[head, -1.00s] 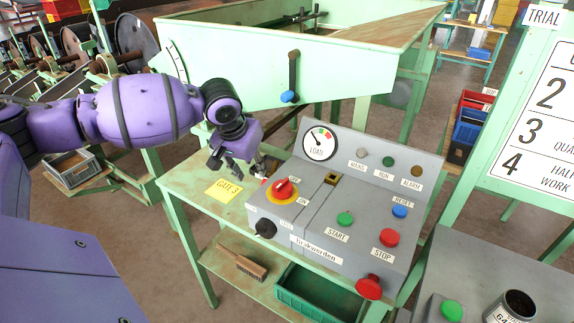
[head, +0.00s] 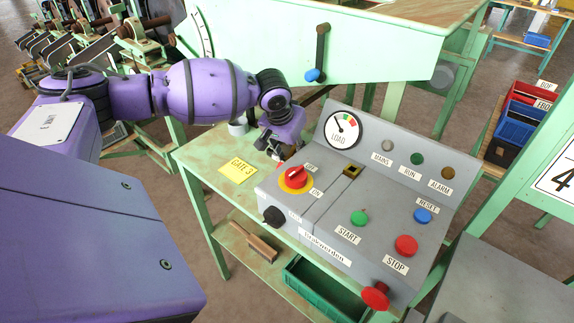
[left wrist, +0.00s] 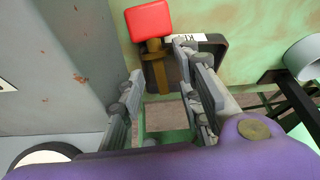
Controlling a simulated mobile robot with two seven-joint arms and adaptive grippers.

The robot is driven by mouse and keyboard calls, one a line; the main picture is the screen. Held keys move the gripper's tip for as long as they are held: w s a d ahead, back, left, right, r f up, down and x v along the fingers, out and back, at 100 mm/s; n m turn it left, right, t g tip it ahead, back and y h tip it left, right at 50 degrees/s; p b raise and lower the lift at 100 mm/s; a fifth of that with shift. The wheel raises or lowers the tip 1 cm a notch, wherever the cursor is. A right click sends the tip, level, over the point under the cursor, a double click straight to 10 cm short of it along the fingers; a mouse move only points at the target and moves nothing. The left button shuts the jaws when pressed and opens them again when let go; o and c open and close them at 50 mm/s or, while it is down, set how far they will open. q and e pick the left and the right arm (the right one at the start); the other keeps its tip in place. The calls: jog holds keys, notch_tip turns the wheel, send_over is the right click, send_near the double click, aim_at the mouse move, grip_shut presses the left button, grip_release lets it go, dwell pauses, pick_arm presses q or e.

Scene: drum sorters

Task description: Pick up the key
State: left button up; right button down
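The key (left wrist: 157,68) shows in the left wrist view, with a red block-shaped head (left wrist: 150,22) and a brass-coloured shaft. It is at a dark holder (left wrist: 212,50) with a partly hidden white label, beside the grey control panel. My left gripper (left wrist: 160,80) is open, its two grey fingers on either side of the shaft with gaps visible; I cannot tell whether either touches. In the head view my left gripper (head: 275,151) is low over the green table, left of the panel, and mostly hides the key. My right gripper is not in view.
The grey control panel (head: 330,205), with a red switch (head: 295,177) and several buttons, stands close to the gripper. A yellow GATE 3 note (head: 237,171) lies on the table. A light cup (head: 238,127) stands behind. A green chute (head: 380,65) is above the table's far side.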

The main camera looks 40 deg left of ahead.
pick_arm(q)
jog(key=shift+w+f, duration=0.1)
jog(key=shift+f, duration=0.1)
grip_shut()
jog(key=shift+r, duration=0.1)
